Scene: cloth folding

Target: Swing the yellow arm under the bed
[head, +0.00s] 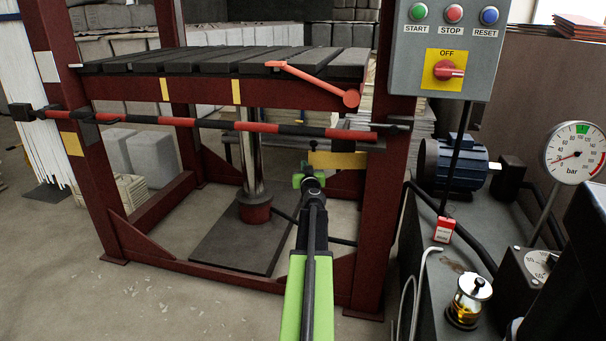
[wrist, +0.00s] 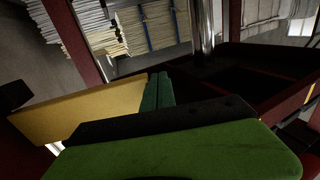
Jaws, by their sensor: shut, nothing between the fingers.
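The yellow arm (head: 338,160) is a flat bar below the slatted bed (head: 200,62), by the right front post of the red frame. My gripper (head: 311,172) is shut and empty, at the left end of the yellow arm. In the wrist view the yellow arm (wrist: 85,112) reaches in from the left, and its near end is beside my green fingers (wrist: 158,91). I cannot tell whether they touch. Part of the yellow arm's lower edge is hidden behind my gripper in the wrist view.
A red-and-black bar (head: 230,125) crosses the front of the frame above my gripper. A steel column (head: 249,155) stands under the bed on a dark plate (head: 225,240). The right post (head: 378,215) is close. A control box (head: 445,45) hangs at the right.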

